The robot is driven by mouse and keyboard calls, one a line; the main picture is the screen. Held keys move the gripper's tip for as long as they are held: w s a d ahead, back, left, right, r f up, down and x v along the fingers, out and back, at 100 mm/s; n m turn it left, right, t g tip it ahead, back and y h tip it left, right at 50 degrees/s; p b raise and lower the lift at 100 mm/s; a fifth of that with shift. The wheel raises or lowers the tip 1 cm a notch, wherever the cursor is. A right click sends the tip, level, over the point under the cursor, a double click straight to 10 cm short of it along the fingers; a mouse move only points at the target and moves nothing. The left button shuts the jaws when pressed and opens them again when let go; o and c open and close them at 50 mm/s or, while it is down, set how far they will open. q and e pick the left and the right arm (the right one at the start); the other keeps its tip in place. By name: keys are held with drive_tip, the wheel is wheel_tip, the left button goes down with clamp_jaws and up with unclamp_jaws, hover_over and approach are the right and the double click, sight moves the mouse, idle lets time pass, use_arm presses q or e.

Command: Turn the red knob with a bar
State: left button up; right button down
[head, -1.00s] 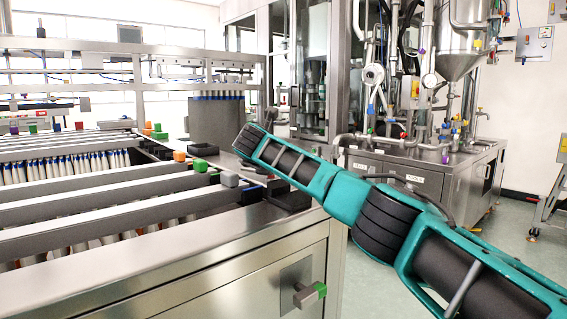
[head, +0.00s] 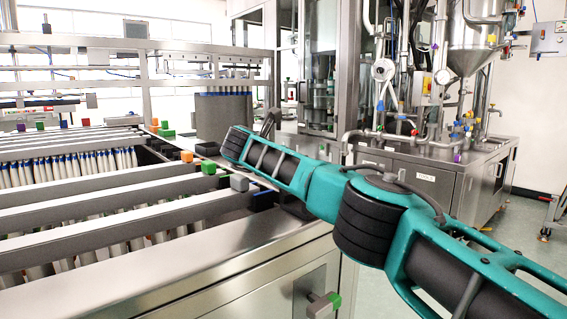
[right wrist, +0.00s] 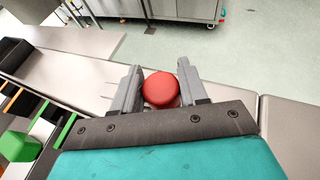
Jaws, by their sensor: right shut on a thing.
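The red knob (right wrist: 160,89) shows in the right wrist view as a round red cap between the two grey fingers of my right gripper (right wrist: 155,92). The fingers are shut on it from both sides. The bar cannot be made out, and the lower part of the knob is hidden by the gripper's dark plate. In the head view my right arm reaches in from the right toward the cap elevator, and its far end hides the red knob. My left gripper is in neither view.
A green-tipped handle (head: 323,303) sticks out of the steel front panel. Green (head: 209,168) and grey (head: 239,183) blocks cap the ends of long rails beside my arm. A steel process machine (head: 425,175) stands behind. Open floor lies to the right.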

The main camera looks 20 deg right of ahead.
drive_tip(key=c, duration=0.7)
unclamp_jaws()
drive_tip(key=v, duration=1.2)
drive_tip(key=shift+s+a+r+b, duration=0.15)
drive_tip(key=shift+s+a+b, duration=0.05)
drive_tip(key=shift+s+b, duration=0.1)
drive_tip(key=shift+c, duration=0.2)
